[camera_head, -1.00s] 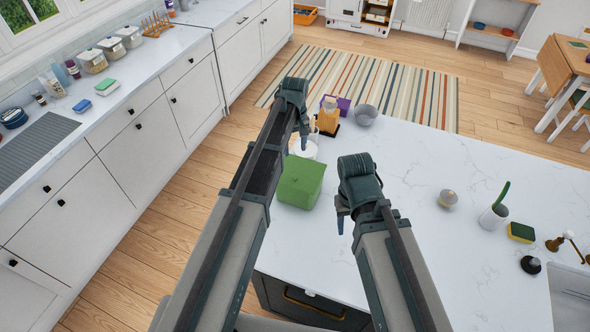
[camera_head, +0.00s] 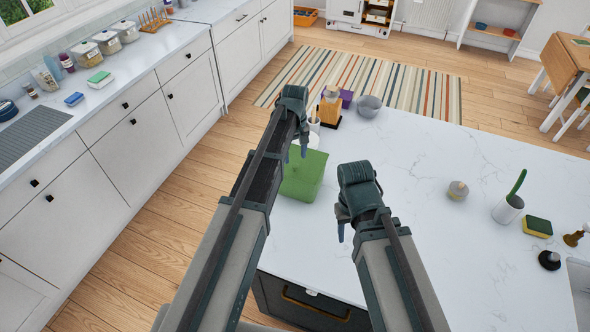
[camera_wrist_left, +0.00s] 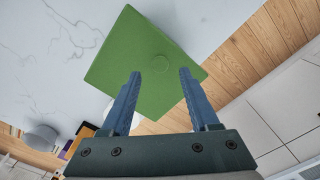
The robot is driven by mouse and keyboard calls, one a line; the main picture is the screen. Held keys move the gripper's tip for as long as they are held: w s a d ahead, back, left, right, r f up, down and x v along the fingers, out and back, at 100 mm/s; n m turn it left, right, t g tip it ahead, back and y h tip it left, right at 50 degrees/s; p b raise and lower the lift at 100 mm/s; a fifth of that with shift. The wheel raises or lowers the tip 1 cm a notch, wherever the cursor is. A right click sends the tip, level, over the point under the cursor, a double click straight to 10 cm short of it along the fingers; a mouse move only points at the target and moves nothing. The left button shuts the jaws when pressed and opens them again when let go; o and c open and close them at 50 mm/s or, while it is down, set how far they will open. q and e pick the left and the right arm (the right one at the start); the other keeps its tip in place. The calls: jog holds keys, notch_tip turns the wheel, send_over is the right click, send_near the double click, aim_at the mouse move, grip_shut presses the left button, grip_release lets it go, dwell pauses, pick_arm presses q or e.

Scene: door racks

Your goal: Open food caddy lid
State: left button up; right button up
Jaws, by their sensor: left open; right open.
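The green food caddy (camera_head: 305,180) stands at the left edge of the white island worktop, its lid apparently shut. In the left wrist view its flat green top (camera_wrist_left: 140,55) shows a round mark and lies beyond the fingertips. My left gripper (camera_head: 300,145) is above the caddy's far side, open and empty; in the left wrist view its two blue fingers (camera_wrist_left: 160,75) are apart with the caddy's edge between them. I cannot tell whether they touch it. My right gripper (camera_head: 342,225) is open and empty over the worktop, right of the caddy.
A round-topped item (camera_head: 457,190), a brush holder (camera_head: 507,210) and a sponge (camera_head: 538,226) stand to the right. The middle of the worktop (camera_head: 420,160) is clear.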

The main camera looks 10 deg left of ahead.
aim_at(295, 165)
pick_arm(q)
jog(key=shift+f+b, duration=1.4)
jog(key=shift+f, duration=0.55)
jog(key=shift+r, duration=0.1)
grip_shut()
